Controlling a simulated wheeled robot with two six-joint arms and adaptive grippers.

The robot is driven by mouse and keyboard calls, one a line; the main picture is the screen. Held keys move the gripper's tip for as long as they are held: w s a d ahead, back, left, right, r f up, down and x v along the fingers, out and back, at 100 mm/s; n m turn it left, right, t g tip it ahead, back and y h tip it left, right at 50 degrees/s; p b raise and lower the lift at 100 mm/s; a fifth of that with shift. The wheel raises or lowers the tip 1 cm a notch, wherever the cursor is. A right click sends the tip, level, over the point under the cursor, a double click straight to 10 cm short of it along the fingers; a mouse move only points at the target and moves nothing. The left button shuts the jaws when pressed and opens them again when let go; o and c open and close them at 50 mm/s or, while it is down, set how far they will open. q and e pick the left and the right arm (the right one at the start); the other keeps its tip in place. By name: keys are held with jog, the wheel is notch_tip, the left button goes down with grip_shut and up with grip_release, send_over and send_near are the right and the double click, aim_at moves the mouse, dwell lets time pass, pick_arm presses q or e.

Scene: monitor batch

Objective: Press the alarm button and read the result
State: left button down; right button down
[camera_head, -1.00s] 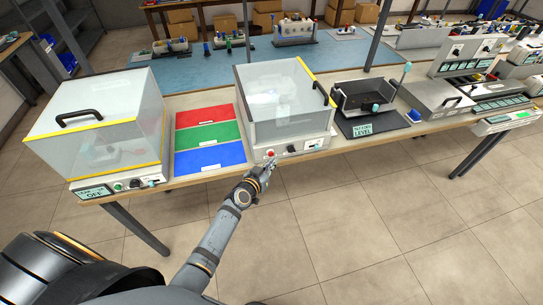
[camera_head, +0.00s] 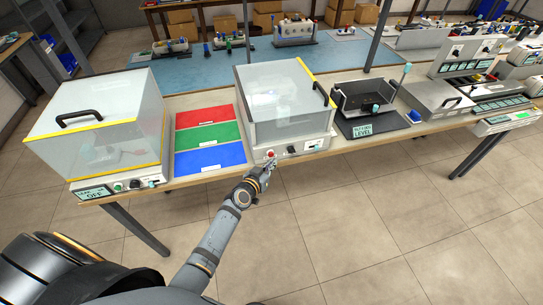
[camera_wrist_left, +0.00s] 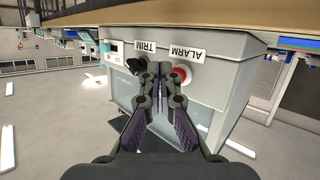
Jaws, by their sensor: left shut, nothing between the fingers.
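The red alarm button (camera_head: 270,153) sits on the front panel of the middle clear-lidded box (camera_head: 288,105). In the left wrist view the red button (camera_wrist_left: 180,75) is under a label reading ALARM (camera_wrist_left: 186,52), beside a dark knob (camera_wrist_left: 137,66) labelled TRIM. My left gripper (camera_head: 270,166) is shut and empty, just in front of the panel by the button. In the wrist view its fingertips (camera_wrist_left: 160,72) lie between the knob and the button, partly close to the button's edge. I cannot tell whether they touch it. My right gripper is not in view.
Left of the box lie red, green and blue mats (camera_head: 208,135) and another clear-lidded box (camera_head: 95,125) with a display reading OFF. To the right stands a black tray fixture (camera_head: 365,97) with a label (camera_head: 362,129). Open floor lies in front of the table.

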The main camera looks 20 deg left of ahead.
pick_arm(q)
jog(key=shift+w+a+b, duration=0.5)
jog(key=shift+w+b, duration=0.2)
jog(key=shift+w, duration=0.05)
dwell(2.1)
jog(key=shift+s, duration=0.1)
jog(key=shift+s+d, duration=0.45)
jog(key=shift+s, duration=0.15)
jog(key=s+d, duration=0.1)
jog(key=s, duration=0.1)
jog(key=s+d, duration=0.1)
jog(key=s, duration=0.1)
jog(key=shift+d, duration=0.4)
dwell(0.5)
